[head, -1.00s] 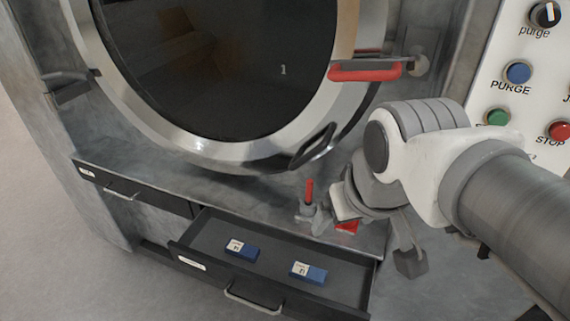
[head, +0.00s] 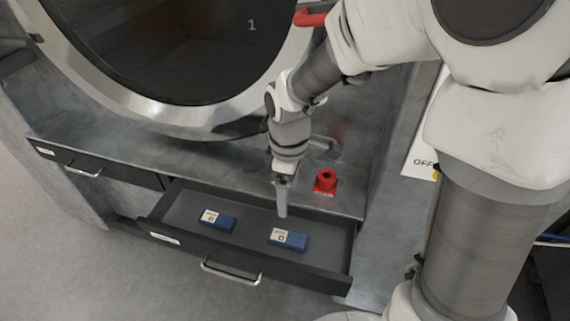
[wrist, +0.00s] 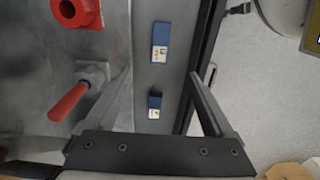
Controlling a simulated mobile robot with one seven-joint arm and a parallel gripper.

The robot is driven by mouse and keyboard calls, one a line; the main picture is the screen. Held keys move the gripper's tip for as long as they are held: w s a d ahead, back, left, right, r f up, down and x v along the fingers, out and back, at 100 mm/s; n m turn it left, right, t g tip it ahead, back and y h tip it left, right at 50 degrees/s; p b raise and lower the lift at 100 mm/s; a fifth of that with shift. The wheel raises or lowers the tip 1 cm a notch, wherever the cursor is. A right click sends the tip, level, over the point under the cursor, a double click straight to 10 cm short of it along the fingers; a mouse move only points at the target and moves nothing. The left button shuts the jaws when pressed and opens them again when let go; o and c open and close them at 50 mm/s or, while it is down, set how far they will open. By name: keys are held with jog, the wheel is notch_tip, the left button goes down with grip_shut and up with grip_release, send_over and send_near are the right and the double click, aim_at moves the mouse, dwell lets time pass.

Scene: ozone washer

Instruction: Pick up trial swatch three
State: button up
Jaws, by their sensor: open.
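Two blue swatches with white labels lie apart in the open drawer (head: 185,197): a left swatch (head: 217,219) and a right swatch (head: 288,239). The label numbers are too small to tell which is swatch three. In the wrist view the right one is the upper swatch (wrist: 160,42) and the left one is the lower swatch (wrist: 154,105). My gripper (head: 281,212) points down above the back of the drawer, near the right swatch. It is open and empty; in the wrist view its fingers (wrist: 160,72) stand wide apart, with both swatches seen below.
A red block (head: 325,181) sits on the ledge right of my gripper. A red-handled lever (wrist: 70,102) stands near it. The round washer door (head: 222,116) is behind, the closed drawer (head: 92,168) to the left. The drawer handle (head: 232,273) sticks out in front.

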aim_at(288, 237)
notch_tip(288, 237, down, 17)
jog(key=b, duration=0.4)
jog(key=shift+f, duration=0.15)
grip_shut()
dwell(0.4)
